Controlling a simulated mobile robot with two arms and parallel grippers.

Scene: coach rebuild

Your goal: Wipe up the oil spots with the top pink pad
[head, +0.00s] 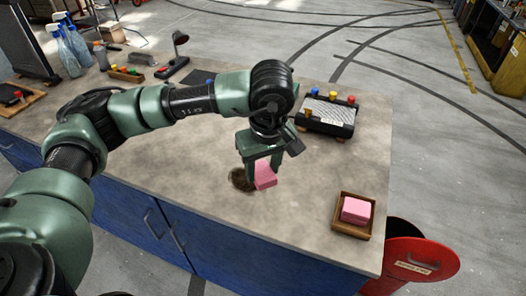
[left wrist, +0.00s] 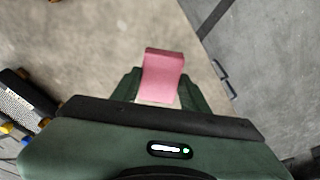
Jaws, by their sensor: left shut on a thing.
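My left gripper (head: 262,168) is shut on a pink pad (head: 265,177) and holds it at the benchtop near the front edge. The held pad also shows between the fingers in the left wrist view (left wrist: 163,75). A dark oil spot (head: 240,180) lies on the benchtop just left of the pad, partly hidden behind the gripper. I cannot tell whether the pad touches the benchtop. Another pink pad (head: 356,210) lies in a small wooden tray (head: 350,231) at the front right. My right gripper is not in view.
A black device with coloured knobs (head: 328,115) stands at the back right of the benchtop (head: 190,195). Spray bottles (head: 70,45), a small lamp (head: 178,55) and a wooden rack (head: 125,74) stand at the far left. A red bin (head: 420,258) stands beside the right end.

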